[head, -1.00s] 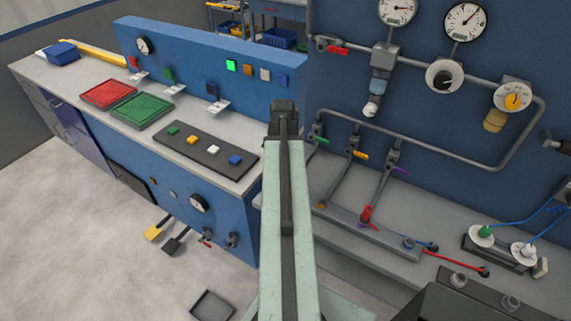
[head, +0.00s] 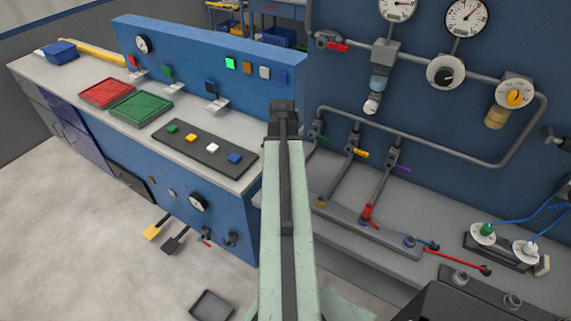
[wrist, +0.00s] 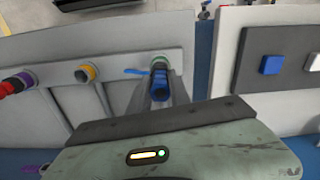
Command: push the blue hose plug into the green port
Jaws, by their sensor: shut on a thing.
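The blue hose plug (wrist: 160,84) shows in the wrist view, just above the middle of my gripper body. My gripper (wrist: 160,95) is shut on it; the fingers are mostly hidden. The green port (wrist: 159,58) is a green ring on the pale manifold, right behind the plug's far end. The plug looks lined up with it and overlaps its near edge; I cannot tell how deep it sits. In the head view my arm covers the gripper, the plug and the green port.
The manifold carries a yellow port (wrist: 86,73) and a red plug (wrist: 12,86) left of the green port. In the head view the red plug (head: 367,213) and a blue port (head: 410,241) show right of my arm. A button strip (head: 205,148) lies on the left bench.

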